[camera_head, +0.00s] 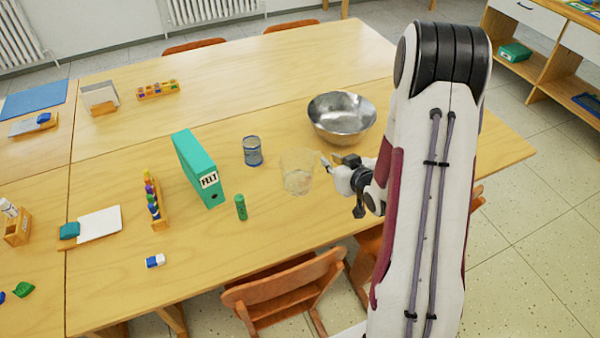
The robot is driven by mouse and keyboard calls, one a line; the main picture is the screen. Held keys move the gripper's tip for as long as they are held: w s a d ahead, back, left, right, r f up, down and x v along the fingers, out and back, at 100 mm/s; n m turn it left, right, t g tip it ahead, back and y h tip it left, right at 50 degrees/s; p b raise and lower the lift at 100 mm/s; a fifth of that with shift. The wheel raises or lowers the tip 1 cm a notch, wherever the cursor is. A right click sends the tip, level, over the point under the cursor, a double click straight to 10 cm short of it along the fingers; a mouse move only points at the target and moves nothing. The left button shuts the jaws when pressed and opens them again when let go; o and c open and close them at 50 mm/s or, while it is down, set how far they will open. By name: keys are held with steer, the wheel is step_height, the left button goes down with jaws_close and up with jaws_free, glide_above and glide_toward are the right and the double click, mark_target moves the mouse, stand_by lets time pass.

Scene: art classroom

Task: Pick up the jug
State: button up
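The jug (297,172) is a clear, see-through vessel standing upright on the wooden table, in the middle of the view. My gripper (332,163) is just to the right of the jug, low over the table, with its fingers pointing left toward it. The fingertips look close to the jug's right side; I cannot tell whether they touch it. The fingers are small and partly overlap, so their opening is unclear. My arm hides the table to the right of the gripper.
A metal bowl (341,117) stands behind the jug. A blue-grey can (252,151), a teal binder (199,167) and a green cylinder (240,207) stand to its left. A wooden chair (285,290) is at the front edge. Table between jug and front edge is clear.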

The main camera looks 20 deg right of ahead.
steer(key=t, duration=0.1)
glide_toward(322, 170)
steer(key=shift+w+d+r+m, duration=0.15)
steer(key=shift+w+r, duration=0.05)
steer(key=shift+w, duration=0.4)
steer(key=shift+w+d+r+m, duration=0.15)
steer(key=shift+w+d+r, duration=0.05)
steer(key=shift+w, duration=0.35)
steer(key=shift+x, duration=1.3)
steer(key=shift+w+r, duration=0.1)
steer(key=shift+a+r+x, duration=0.15)
steer(key=shift+x, duration=1.1)
steer(key=shift+a+r+x, duration=0.1)
steer(key=shift+x, duration=1.15)
steer(key=shift+w, duration=0.15)
jaws_close()
